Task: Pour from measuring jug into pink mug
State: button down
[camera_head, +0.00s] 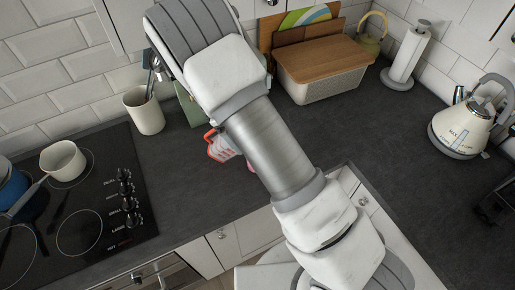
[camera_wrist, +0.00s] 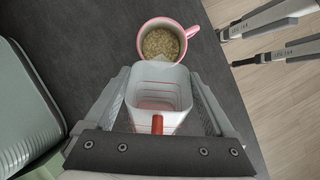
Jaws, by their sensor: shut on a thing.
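The clear measuring jug (camera_wrist: 160,92) with red markings and a red handle is between the two fingers of my gripper (camera_wrist: 160,84), which is shut on it. I see no contents in the jug. Its spout side faces the pink mug (camera_wrist: 187,32) and overlaps the mug's near rim in the wrist view; I cannot tell whether they touch. The mug holds tan, grainy stuff. In the head view the jug (camera_head: 223,149) shows left of my arm and looks tilted; the mug is mostly hidden behind my arm.
A green ribbed thing (camera_wrist: 22,110) lies left of my gripper in the wrist view. The worktop edge and wooden floor (camera_wrist: 285,100) are to the right. A utensil crock (camera_head: 144,112), a hob (camera_head: 85,205), a bread bin (camera_head: 325,70) and a kettle (camera_head: 462,128) stand around.

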aim_at(215, 141)
jog(key=shift+w+a+f+h, duration=0.1)
jog(key=shift+a+f+h, duration=0.2)
jog(key=shift+a+h, duration=0.3)
jog(key=shift+w+a+f+g+h+b, duration=0.15)
jog(key=shift+a+f+h+b, duration=0.1)
jog(key=shift+a+h+b, duration=0.45)
jog(key=shift+w+a+f+g+h+b, duration=0.1)
jog(key=shift+a+f+h+b, duration=0.2)
jog(key=shift+a+h+b, duration=0.35)
jog(key=shift+w+a+f+g+h+b, duration=0.15)
jog(key=shift+a+f+h+b, duration=0.1)
jog(key=shift+a+h+b, duration=0.4)
jog(key=a+h+b, duration=0.1)
jog(key=a+b, duration=0.1)
jog(key=b, duration=0.1)
jog(key=a+h+b, duration=0.1)
jog(key=b, duration=0.1)
jog(key=shift+w+f+h, duration=0.2)
jog(key=shift+f+h, duration=0.1)
jog(key=shift+a+g+h+b, duration=0.3)
jog(key=shift+a+g+b, duration=0.1)
jog(key=shift+b, duration=0.3)
jog(key=shift+r, duration=0.2)
